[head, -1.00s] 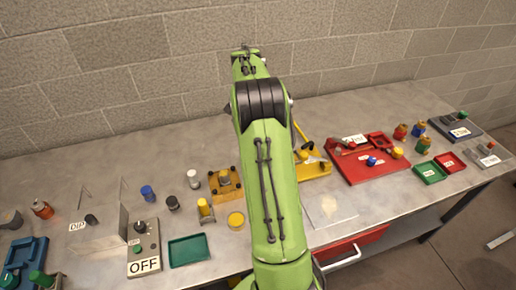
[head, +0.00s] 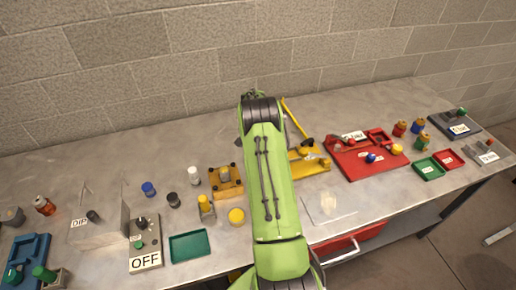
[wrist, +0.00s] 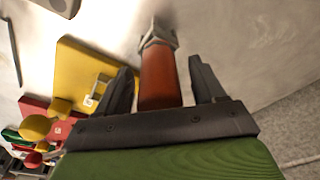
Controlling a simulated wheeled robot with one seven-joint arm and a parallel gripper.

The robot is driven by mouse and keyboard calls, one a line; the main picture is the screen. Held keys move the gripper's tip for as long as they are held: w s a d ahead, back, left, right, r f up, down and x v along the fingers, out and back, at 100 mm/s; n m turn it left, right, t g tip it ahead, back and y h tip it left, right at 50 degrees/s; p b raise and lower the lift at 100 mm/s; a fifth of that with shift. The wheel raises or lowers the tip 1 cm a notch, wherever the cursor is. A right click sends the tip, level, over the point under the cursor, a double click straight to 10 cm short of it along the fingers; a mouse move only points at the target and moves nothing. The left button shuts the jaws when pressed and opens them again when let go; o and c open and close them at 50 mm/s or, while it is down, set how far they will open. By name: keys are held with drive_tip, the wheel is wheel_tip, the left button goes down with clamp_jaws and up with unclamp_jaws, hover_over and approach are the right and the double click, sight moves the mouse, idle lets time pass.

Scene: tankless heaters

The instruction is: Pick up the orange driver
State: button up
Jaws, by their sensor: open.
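An orange-brown cylinder with a grey metal collar (wrist: 160,80), which looks like the orange driver, lies between the fingers of my gripper (wrist: 159,70) in the wrist view. The fingers are open, one on each side of it, with a visible gap to the right finger and a narrower one to the left. Whether either finger touches it I cannot tell. In the head view my green arm hides the gripper and this cylinder.
A yellow fixture (head: 308,160) and a red tray (head: 350,165) stand right of my arm. Left are an orange fixture (head: 226,188), a yellow round piece (head: 237,217), a green tray (head: 190,246) and an OFF switch box (head: 146,262). A block wall (head: 180,70) closes the back.

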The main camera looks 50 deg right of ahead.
drive_tip(key=shift+r, duration=0.1)
drive_tip(key=c, duration=1.1)
